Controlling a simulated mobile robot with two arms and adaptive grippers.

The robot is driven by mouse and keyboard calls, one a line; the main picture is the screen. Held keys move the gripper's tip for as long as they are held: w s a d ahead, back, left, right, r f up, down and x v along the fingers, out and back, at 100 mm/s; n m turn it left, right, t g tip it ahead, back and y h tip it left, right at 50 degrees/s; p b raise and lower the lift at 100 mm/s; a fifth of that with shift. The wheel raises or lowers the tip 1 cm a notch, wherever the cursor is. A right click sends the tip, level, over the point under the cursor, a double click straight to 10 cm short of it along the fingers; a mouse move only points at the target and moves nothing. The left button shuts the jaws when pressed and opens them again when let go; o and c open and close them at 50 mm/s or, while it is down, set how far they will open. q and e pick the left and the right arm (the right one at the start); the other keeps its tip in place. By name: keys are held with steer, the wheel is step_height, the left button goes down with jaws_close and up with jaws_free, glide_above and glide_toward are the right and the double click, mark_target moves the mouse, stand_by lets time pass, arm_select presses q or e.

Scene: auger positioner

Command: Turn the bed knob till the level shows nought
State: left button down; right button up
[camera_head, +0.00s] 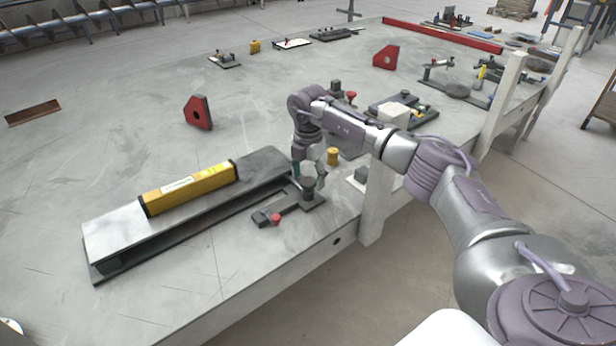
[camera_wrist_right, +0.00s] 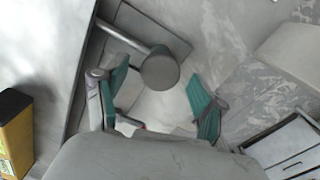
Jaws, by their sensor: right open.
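The bed (camera_head: 110,232) is a long grey metal channel near the table's front left. A yellow spirit level (camera_head: 190,187) lies along its top; its reading is too small to make out. The bed knob (camera_head: 308,187), a dark grey round knob on a stem, stands at the bed's right end. My right gripper (camera_head: 308,172) is just above the knob, pointing down. In the right wrist view the knob (camera_wrist_right: 160,68) shows between the two green finger pads, with a gap on each side. The right gripper is open and empty. My left gripper is out of view.
A small clamp with a red knob (camera_head: 276,218) sits in front of the bed's end. A yellow cylinder (camera_head: 333,156) and a white block (camera_head: 394,114) on a dark fixture stand behind to the right. A white table post (camera_head: 376,195) is close to my right arm.

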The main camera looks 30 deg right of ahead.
steer(key=shift+f, duration=0.3)
steer(key=c, duration=1.1)
steer(key=shift+c, duration=0.2)
